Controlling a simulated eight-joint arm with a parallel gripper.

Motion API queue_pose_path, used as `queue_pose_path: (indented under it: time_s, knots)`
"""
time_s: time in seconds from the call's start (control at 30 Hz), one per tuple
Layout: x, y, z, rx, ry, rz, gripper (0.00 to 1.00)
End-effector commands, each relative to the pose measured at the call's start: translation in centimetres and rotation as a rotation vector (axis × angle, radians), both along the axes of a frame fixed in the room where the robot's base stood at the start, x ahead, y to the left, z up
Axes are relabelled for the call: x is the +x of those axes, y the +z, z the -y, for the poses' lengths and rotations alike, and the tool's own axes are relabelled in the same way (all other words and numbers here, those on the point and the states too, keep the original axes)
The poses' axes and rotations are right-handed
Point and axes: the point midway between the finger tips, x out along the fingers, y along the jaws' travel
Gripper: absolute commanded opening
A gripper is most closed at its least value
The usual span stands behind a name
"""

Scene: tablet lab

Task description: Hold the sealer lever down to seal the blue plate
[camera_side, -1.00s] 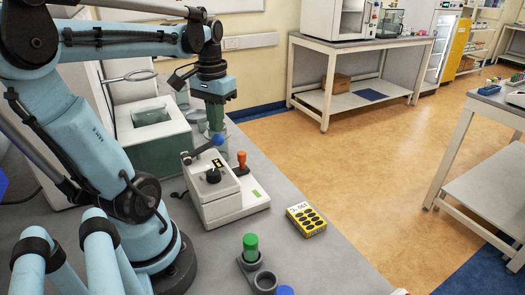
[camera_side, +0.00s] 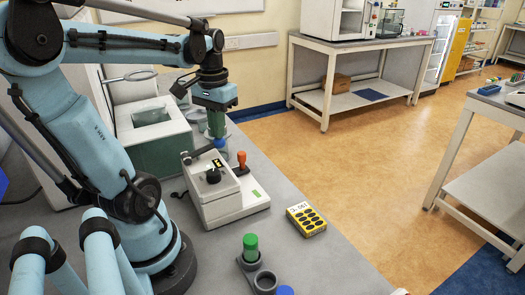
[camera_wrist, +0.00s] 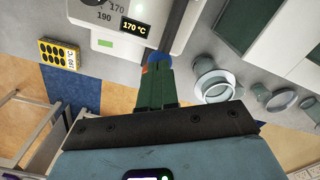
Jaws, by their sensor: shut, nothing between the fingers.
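The sealer (camera_side: 225,200) is a white box with a dial and a 170 °C display; it also shows in the wrist view (camera_wrist: 110,42). Its dark lever (camera_side: 202,150) ends in a blue knob (camera_side: 221,143), seen in the wrist view (camera_wrist: 155,57) right at my fingertips. My gripper (camera_side: 216,133) points down at the knob with its green fingers shut and empty; they show in the wrist view (camera_wrist: 157,82). The fingertips appear to touch the knob, but the contact is partly hidden. I cannot make out a blue plate.
An orange-red handle (camera_side: 242,161) stands beside the lever. A yellow block with black ovals (camera_side: 306,219) lies right of the sealer. A green-capped tube (camera_side: 250,247) stands in a grey holder in front. A white-and-green machine (camera_side: 155,135) stands behind. The bench's right edge is near.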

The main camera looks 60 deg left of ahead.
Motion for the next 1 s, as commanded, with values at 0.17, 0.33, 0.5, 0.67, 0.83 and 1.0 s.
queue_pose_path:
  time_s: [0.17,0.33,0.5,0.67,0.83,1.0]
  knots:
    - [-0.01,0.0,0.01,0.0,0.0,0.0,0.0]
    - [0.02,-0.16,0.0,0.0,0.0,0.0,0.0]
    - [0.07,-0.62,0.0,0.0,0.0,0.0,0.0]
    - [0.1,-0.8,0.0,0.0,0.0,0.0,0.0]
    - [0.09,-0.79,0.0,0.0,0.0,0.0,0.0]
    - [0.12,-0.92,0.0,0.0,0.0,0.0,0.0]
